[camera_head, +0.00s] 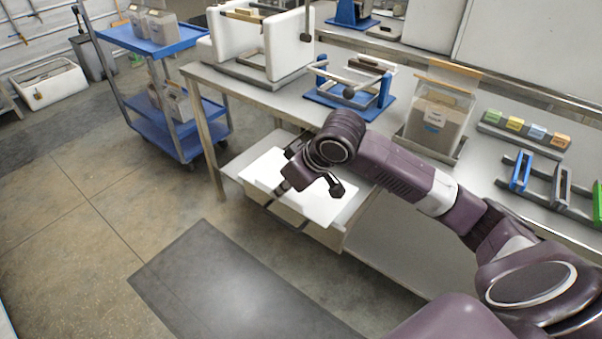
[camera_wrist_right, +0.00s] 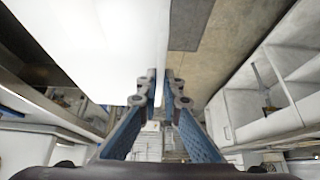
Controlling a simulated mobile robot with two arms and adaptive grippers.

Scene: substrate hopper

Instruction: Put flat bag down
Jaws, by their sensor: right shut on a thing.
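The flat bag (camera_head: 263,170) is a smooth white sheet, lying nearly level in the head view, over or just above a pulled-out drawer (camera_head: 345,228) below the bench top. I cannot tell whether it touches the drawer. My right gripper (camera_head: 308,184) is over the bag and hides part of it. In the right wrist view the blue fingers (camera_wrist_right: 163,88) are close together at the edge of the white bag (camera_wrist_right: 105,40), shut on it. My left gripper is not in view.
The bench (camera_head: 205,76) carries a white hopper frame (camera_head: 287,45), a blue stand (camera_head: 347,92), a clear bin (camera_head: 436,115) and coloured blocks (camera_head: 525,127). A blue cart (camera_head: 150,42) stands at the left. A dark mat (camera_head: 225,285) lies on open floor in front.

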